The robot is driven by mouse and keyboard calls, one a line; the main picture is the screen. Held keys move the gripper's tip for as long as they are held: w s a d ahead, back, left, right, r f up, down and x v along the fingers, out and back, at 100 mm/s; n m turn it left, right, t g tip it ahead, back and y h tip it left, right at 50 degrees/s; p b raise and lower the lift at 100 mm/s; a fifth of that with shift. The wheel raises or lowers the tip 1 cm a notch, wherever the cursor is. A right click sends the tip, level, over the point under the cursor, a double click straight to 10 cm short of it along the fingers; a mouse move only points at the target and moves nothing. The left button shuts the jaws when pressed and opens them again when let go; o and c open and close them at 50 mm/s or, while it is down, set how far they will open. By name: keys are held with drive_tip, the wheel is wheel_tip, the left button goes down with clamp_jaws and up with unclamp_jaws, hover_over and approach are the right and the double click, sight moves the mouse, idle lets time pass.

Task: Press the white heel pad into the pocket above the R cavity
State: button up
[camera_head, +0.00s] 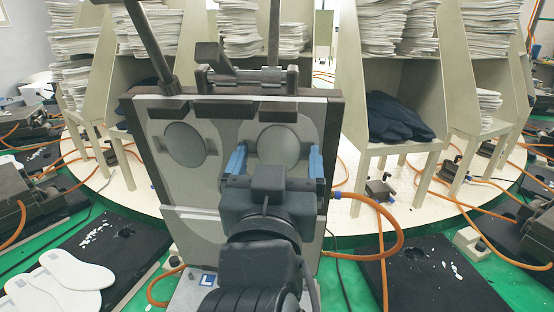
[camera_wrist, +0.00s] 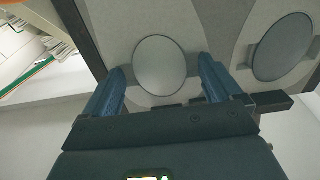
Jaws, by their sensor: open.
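The raised mould lid (camera_head: 225,108) faces me with two round pockets side by side. The left pocket (camera_head: 185,145) shows a dark grey disc face. A paler round face, apparently the heel pad (camera_head: 279,147), fills the right pocket; in the wrist view it is the lighter disc (camera_wrist: 160,65), beside the darker left pocket (camera_wrist: 283,46). It looks grey rather than bright white, and I cannot tell how deep it sits. My gripper (camera_head: 276,160) is open, with its blue fingers on either side of the pale disc. An L label (camera_head: 207,280) shows below left; the R cavity is mostly hidden by my arm.
White insoles (camera_head: 75,272) lie on a black plate at lower left. Racks with stacked insoles (camera_head: 240,28) and dark pieces (camera_head: 398,118) stand behind. Orange hoses (camera_head: 395,225) loop at right. A black clamp bar (camera_head: 252,76) tops the lid.

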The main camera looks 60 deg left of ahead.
drive_tip(key=b+v, duration=0.1)
drive_tip(key=v, duration=0.6)
drive_tip(key=shift+s+d+b, duration=0.15)
drive_tip(key=shift+d+b, duration=0.15)
drive_tip(key=shift+b, duration=0.05)
